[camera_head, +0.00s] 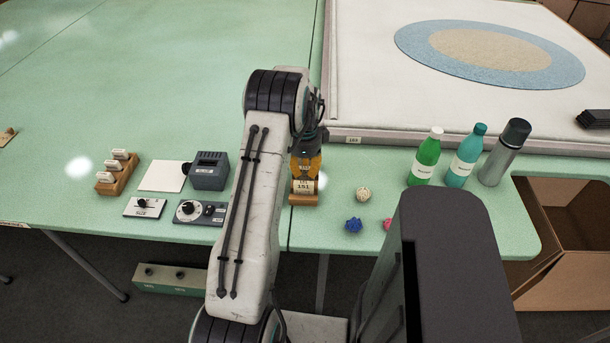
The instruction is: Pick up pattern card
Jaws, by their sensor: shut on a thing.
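The pattern card (303,186) is a small pale card with dark print reading about 151. It stands upright at a small wooden block (303,199) near the table's front edge, right of the table seam. My gripper (305,172), with amber fingers, points down from above and is shut on the card's upper part. The fingers hide that part of the card. I cannot tell whether the card's lower edge is still in the block.
Left are a control box (209,171), a dial panel (199,212), a white sheet (163,176) and a wooden rack (118,173) of tags. Right are yarn balls (362,194), a green bottle (424,160), a teal bottle (465,158) and a grey flask (503,155). Behind lies the framed rug (490,52).

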